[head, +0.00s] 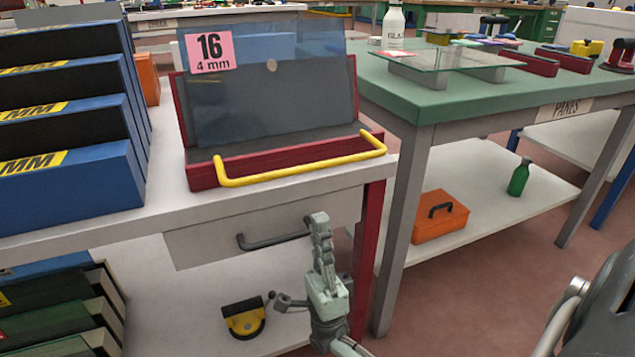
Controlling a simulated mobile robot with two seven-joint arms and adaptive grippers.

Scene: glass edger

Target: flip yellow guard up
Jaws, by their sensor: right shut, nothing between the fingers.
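The yellow guard (300,172) is a bent bar along the front of a red holder (202,175) on the white bench. It is down, running low across the holder's front edge, with its ends bent back at the left and right. A dark glass pane (265,100) with a pink "16 4 mm" tag (210,52) leans upright in the holder. My right gripper (320,222) is shut and empty, with its fingers pointing up. In the picture it is below the guard, in front of the drawer, and apart from the guard. My left gripper is not in view.
A drawer handle (272,241) sticks out beside my right gripper. Blue boxes (70,185) fill the bench's left side. A green-topped table (455,90) with a glass sheet (450,60) stands right. An orange box (438,218) and green bottle (519,178) stand on its lower shelf.

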